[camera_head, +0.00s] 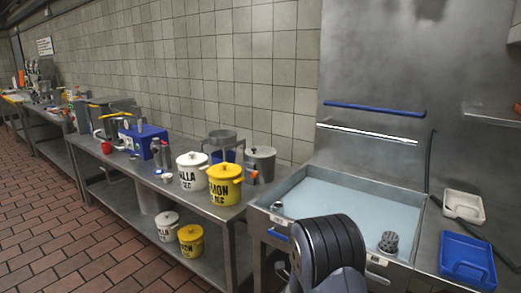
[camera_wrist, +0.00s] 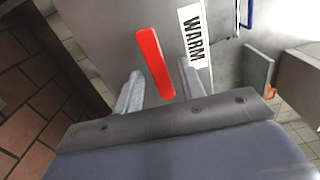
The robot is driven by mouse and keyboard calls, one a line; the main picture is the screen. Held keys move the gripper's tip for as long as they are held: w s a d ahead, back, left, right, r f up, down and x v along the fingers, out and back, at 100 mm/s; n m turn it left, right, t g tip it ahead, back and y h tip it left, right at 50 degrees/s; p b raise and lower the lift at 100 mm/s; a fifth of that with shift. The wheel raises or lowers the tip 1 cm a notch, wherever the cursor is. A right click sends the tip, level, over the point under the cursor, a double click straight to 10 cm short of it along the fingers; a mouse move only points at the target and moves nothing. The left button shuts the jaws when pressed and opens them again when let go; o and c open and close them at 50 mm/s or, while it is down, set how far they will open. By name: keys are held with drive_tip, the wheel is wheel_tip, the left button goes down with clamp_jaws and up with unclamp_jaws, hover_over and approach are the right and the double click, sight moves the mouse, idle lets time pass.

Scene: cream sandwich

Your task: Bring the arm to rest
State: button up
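My gripper (camera_wrist: 161,78) shows in the wrist view with its two grey fingers spread apart. A red bar (camera_wrist: 153,62), which looks like a handle, shows between and beyond the fingertips on a grey metal surface. I see no finger closed on it, and I cannot tell how far it is from the fingers. In the head view a dark rounded part of my arm (camera_head: 327,250) stands in front of the sink unit. My fingers are hidden in that view.
The sink basin (camera_head: 345,200) is behind my arm. A blue tray (camera_head: 467,262) lies to the right. A white pot (camera_head: 191,172) and a yellow pot (camera_head: 224,186) stand on the left bench. The tiled floor (camera_head: 60,225) at left is clear.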

drive_tip(key=v, duration=1)
drive_tip(key=w+d+f+m+b, duration=0.1)
drive_tip(key=w+d+m+b, duration=0.2)
drive_tip(key=w+d, duration=0.2)
drive_tip(key=w, duration=0.3)
drive_tip(key=shift+d+b, duration=0.35)
idle(0.4)
